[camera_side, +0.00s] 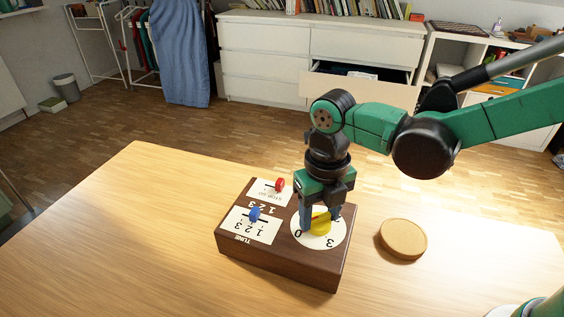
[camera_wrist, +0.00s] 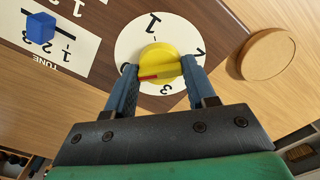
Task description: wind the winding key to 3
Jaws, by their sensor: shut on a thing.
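The winding key (camera_side: 321,226) is a yellow knob with a raised bar at the centre of a white round dial (camera_side: 312,243) on a dark brown box (camera_side: 280,268). My gripper (camera_side: 320,212) points down over the dial, its two blue fingers shut on the key. In the wrist view the key (camera_wrist: 160,56) sits between the fingertips, and a red mark on its bar points left, towards the left finger. In that view 1 is at the top of the dial (camera_wrist: 136,38), 3 at the bottom, and the right numeral is partly covered. The 0 shows in the side view.
On the same box, a blue slider knob (camera_side: 255,213) sits on the TUNE plate and a red knob (camera_side: 279,184) on another plate behind it. A round cork-coloured disc (camera_side: 403,237) lies on the table to the right. The table's left side is clear.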

